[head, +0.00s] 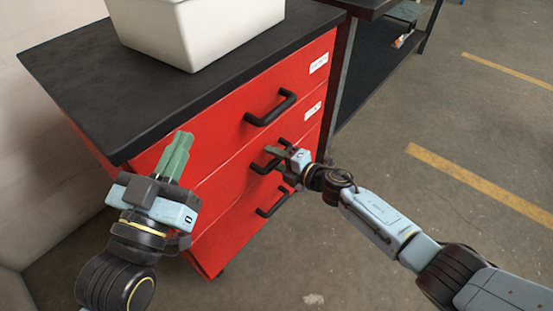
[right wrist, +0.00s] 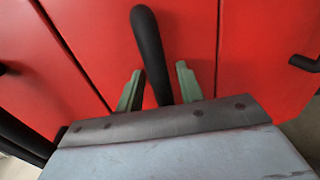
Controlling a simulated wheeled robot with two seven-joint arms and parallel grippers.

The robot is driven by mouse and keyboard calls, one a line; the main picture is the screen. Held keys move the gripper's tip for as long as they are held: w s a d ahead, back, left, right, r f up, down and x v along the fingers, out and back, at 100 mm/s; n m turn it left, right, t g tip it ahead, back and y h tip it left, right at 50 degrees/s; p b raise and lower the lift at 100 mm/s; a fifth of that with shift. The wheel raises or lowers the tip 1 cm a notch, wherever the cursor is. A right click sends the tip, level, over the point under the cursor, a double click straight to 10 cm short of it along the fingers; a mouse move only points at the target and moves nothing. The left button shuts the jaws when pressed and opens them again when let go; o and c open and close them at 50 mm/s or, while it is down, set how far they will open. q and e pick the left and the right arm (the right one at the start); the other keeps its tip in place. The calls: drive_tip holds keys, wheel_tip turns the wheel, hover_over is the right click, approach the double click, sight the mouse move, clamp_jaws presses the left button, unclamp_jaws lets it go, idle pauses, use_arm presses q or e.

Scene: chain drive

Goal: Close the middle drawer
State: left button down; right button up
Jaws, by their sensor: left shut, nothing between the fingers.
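A red drawer cabinet has a black top (head: 75,85) and three drawers with black bar handles. The middle drawer's front (head: 225,185) looks roughly flush with its neighbours in the head view; I cannot tell whether a small gap is left. My right gripper (head: 279,157) is at the middle handle (head: 258,168). In the right wrist view the fingers of this gripper (right wrist: 158,88) stand apart, one on each side of the handle (right wrist: 150,50). My left gripper (head: 176,157) is shut and empty, in front of the cabinet's left part.
A white bin (head: 200,30) stands on the cabinet top. The top handle (head: 270,108) and the bottom handle (head: 273,203) stick out above and below the right gripper. A dark shelf unit (head: 375,65) stands to the right. The floor (head: 420,110) at right is clear.

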drive_tip(key=shift+s+d, duration=0.15)
